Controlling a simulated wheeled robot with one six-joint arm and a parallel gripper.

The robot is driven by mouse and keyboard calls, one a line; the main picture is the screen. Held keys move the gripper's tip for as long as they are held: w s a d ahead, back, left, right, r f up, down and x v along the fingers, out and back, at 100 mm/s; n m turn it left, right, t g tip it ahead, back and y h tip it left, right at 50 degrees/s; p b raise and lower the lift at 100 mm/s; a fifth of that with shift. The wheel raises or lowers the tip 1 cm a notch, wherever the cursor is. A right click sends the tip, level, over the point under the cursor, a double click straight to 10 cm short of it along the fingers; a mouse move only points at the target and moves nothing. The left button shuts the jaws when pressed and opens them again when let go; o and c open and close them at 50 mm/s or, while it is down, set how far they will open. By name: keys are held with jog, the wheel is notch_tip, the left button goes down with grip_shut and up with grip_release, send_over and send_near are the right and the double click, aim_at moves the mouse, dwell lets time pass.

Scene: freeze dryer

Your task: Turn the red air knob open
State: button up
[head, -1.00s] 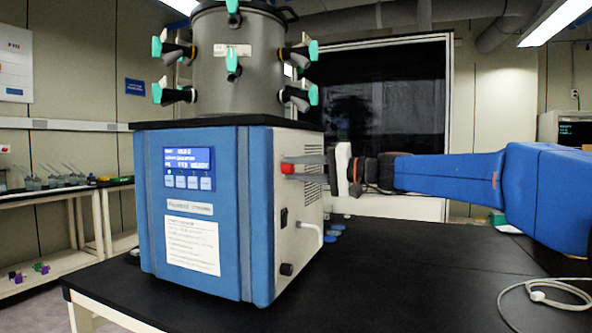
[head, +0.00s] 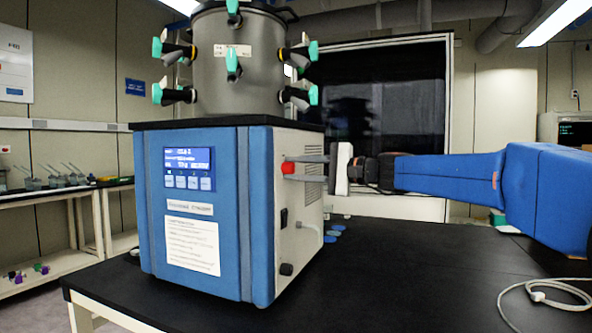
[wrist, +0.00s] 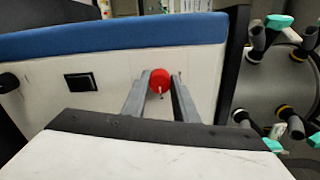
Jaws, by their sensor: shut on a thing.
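The red air knob (head: 288,167) is on the right side panel of the blue and white freeze dryer (head: 257,205). It also shows in the wrist view (wrist: 159,82), between the tips of two grey fingers. My gripper (head: 290,168) reaches in from the right, level with the knob, and is shut on it; the wrist view shows the fingertips (wrist: 160,80) on either side of it. The fingers partly cover the knob's sides.
The grey chamber (head: 238,62) with several green-tipped valves stands on top of the dryer. A black rocker switch (wrist: 81,81) is on the same panel. The black bench top (head: 400,270) is mostly clear, with a white cable (head: 545,292) at right.

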dwell(0.3)
jog(key=o, duration=1.1)
jog(key=shift+c, duration=0.2)
jog(key=shift+d, duration=0.1)
jog(key=v, duration=1.7)
jog(key=shift+d, duration=0.15)
